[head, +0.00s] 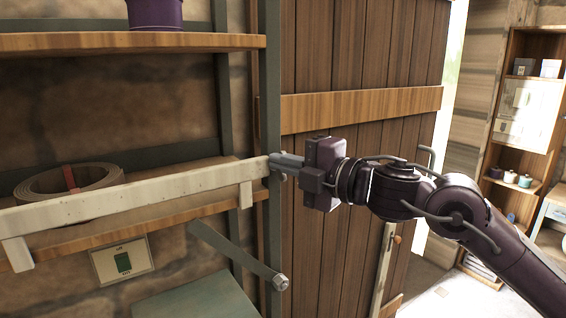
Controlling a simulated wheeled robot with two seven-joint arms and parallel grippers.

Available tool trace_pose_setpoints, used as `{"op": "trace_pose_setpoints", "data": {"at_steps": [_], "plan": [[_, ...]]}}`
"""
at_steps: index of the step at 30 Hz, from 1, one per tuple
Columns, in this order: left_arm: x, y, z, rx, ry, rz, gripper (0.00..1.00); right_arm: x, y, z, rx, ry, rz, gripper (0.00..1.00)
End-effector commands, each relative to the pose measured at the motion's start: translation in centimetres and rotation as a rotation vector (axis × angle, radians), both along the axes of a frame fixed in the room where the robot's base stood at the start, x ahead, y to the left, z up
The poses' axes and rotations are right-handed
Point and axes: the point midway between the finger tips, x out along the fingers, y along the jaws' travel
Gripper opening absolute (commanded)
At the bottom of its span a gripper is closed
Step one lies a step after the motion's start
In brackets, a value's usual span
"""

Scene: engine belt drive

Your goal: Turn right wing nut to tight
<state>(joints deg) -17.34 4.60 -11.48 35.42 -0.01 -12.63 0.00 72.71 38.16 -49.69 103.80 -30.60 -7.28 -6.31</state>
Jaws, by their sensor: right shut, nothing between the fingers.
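My right gripper (275,161) is in the middle of the head view, its arm coming in from the right. Its fingers point left and look shut, with nothing seen between them. The fingertips are at the right end of a pale rail (120,201), in front of the grey-green shelf post; I cannot tell whether they touch. I cannot make out a wing nut; the gripper may hide that spot. A bolt-like metal end (280,282) shows lower down, on a slanting grey bar (235,254). My left gripper is out of view.
The wooden shelf (130,42) holds a purple container (155,13) above. A coiled belt-like ring (68,184) lies behind the rail. A plank door (335,240) stands behind my right arm. A label card (122,261) hangs below. A bookcase (520,130) stands far right.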

Motion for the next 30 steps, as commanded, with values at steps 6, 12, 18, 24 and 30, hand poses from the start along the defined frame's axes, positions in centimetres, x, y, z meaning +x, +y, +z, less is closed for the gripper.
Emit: {"op": "trace_pose_setpoints", "data": {"at_steps": [6, 12, 18, 24, 30], "plan": [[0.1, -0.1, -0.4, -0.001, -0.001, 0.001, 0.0, 0.1, 0.0, -0.1, 0.037, 0.028, 0.0, 0.0], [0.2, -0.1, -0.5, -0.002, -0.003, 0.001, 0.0, 0.1, -0.1, 0.0, 0.059, 0.043, 0.0, 0.0], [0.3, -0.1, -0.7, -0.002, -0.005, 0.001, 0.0, 0.1, -0.1, 0.0, 0.087, 0.063, 0.0, 0.0], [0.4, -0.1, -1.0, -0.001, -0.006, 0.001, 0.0, 0.2, -0.2, 0.0, 0.125, 0.091, 0.0, 0.0], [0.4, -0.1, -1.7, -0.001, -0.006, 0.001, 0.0, 0.3, -0.3, 0.0, 0.207, 0.152, 0.001, 0.0]]}}
